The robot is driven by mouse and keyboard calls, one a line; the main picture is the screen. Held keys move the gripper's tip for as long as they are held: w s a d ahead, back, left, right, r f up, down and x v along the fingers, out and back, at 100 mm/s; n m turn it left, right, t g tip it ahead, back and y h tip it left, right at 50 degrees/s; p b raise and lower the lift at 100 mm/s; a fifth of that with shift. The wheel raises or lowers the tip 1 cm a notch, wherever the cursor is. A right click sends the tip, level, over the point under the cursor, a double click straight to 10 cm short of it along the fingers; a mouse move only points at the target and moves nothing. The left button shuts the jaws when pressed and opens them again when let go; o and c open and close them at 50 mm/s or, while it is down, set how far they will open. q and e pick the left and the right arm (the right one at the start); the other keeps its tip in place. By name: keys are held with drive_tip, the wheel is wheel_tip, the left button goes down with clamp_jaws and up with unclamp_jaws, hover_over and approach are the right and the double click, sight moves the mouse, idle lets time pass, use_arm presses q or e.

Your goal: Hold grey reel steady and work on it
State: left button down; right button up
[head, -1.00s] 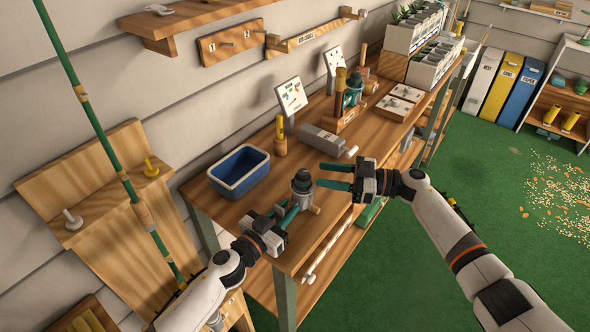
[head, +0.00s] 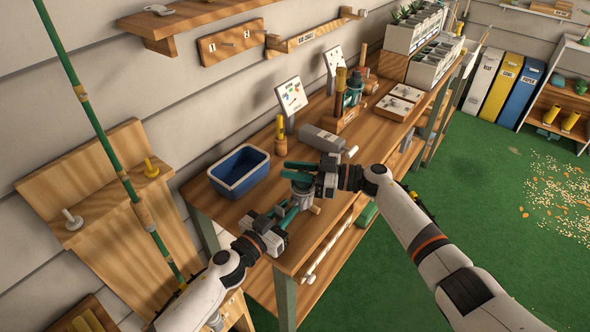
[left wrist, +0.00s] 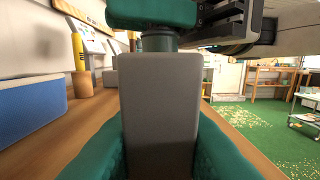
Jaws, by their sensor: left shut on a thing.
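The grey reel (head: 304,189) stands upright near the front edge of the bench, below my right gripper in the head view. In the left wrist view its plain grey body (left wrist: 160,105) fills the middle. My left gripper (head: 292,212) is shut on the reel low down, with a teal finger on each side of it. My right gripper (head: 300,171) reaches in from the right, its teal fingers level with the reel's dark top. The top is mostly hidden by them, so I cannot tell whether they touch it. One right finger (left wrist: 150,14) crosses above the body in the left wrist view.
A blue bin (head: 240,171) stands left of the reel on the wooden bench (head: 222,208). Behind are a grey box (head: 322,140), a yellow-topped post (head: 281,135) and a sign card (head: 291,96). Green floor (head: 400,290) lies open to the right.

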clamp_jaws()
drive_tip(key=shift+g, duration=0.3)
drive_tip(key=shift+s+f+n+g, duration=0.1)
drive_tip(key=shift+s+n+g, duration=0.1)
drive_tip(key=shift+n+g, duration=1.45)
drive_tip(key=shift+g, duration=0.55)
drive_tip(key=o, duration=0.6)
unclamp_jaws()
drive_tip(key=shift+c, duration=0.2)
drive_tip(key=shift+d, duration=0.1)
drive_tip(key=d, duration=0.7)
drive_tip(key=shift+w+d, duration=0.2)
drive_tip(key=shift+w, duration=0.15)
